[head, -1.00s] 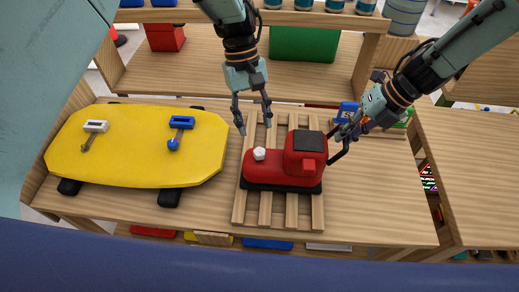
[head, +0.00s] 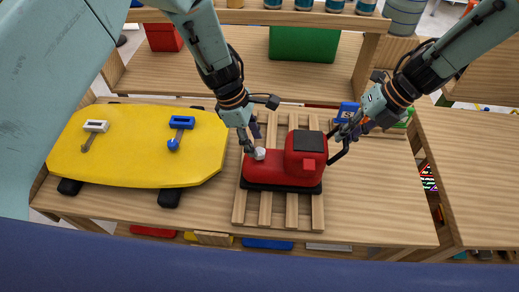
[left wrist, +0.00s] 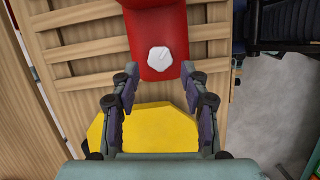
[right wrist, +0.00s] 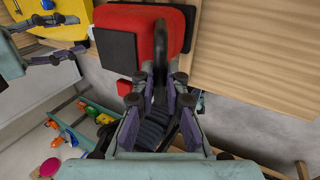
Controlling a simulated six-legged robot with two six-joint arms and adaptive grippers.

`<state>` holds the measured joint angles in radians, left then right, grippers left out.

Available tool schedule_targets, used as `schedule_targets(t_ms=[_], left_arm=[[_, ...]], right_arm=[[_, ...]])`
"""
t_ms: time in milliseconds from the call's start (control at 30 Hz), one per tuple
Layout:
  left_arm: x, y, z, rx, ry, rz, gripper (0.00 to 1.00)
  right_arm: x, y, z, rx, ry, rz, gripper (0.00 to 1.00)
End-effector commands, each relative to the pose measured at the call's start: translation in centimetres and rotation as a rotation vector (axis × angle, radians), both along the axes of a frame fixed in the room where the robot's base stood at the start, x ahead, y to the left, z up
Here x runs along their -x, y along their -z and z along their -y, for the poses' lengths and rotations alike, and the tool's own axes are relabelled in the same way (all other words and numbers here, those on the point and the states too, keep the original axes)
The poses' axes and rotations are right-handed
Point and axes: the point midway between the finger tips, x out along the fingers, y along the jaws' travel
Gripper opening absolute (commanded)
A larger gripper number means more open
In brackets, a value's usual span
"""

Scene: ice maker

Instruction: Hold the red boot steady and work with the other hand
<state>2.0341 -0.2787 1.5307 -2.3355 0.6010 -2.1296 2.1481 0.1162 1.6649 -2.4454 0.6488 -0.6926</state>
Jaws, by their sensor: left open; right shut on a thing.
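The red boot (head: 267,172), with a black sole and a black top, stands on a slatted wooden rack (head: 239,211). A white faceted knob (head: 259,153) sits on its toe; it also shows in the left wrist view (left wrist: 159,59). My left gripper (head: 250,145) is open, right at the knob in the head view. In the left wrist view its open fingers (left wrist: 157,84) are apart with the knob just beyond them. My right gripper (head: 336,143) is shut on the dark loop at the boot's heel side, seen in the right wrist view at the red boot (right wrist: 158,42).
A yellow board (head: 140,150) with a white-topped and a blue-topped handle lies left of the rack on the wooden table (head: 375,215). A green box (head: 303,44) and a red box (head: 163,38) stand behind.

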Motion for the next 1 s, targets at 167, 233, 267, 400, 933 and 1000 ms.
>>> schedule_targets(t_ms=[167, 233, 267, 400, 933, 1000], left_arm=[[0.1, 2.1, 0.7, 0.0, 0.003, -0.001, 0.45], [0.1, 2.7, 0.8, 0.0, 0.003, -0.001, 0.45], [0.1, 2.9, 0.9, 0.0, 0.003, 0.0, 0.45], [0.2, 3.6, 1.1, -0.001, 0.003, 0.0, 0.45], [0.2, 3.7, 1.2, 0.0, 0.003, 0.0, 0.32], [0.2, 3.7, 1.2, 0.0, 0.003, 0.0, 0.26]], right_arm=[[0.0, 0.0, 0.0, -0.001, 0.001, 0.0, 0.0], [0.0, 0.0, 0.0, -0.001, 0.001, 0.0, 0.0], [0.0, 0.0, 0.0, -0.001, 0.001, 0.0, 0.0], [0.0, 0.0, 0.0, -0.001, 0.001, 0.0, 0.0], [0.0, 0.0, 0.0, -0.001, 0.001, 0.0, 0.0], [0.0, 0.0, 0.0, 0.0, 0.001, 0.0, 0.0]])
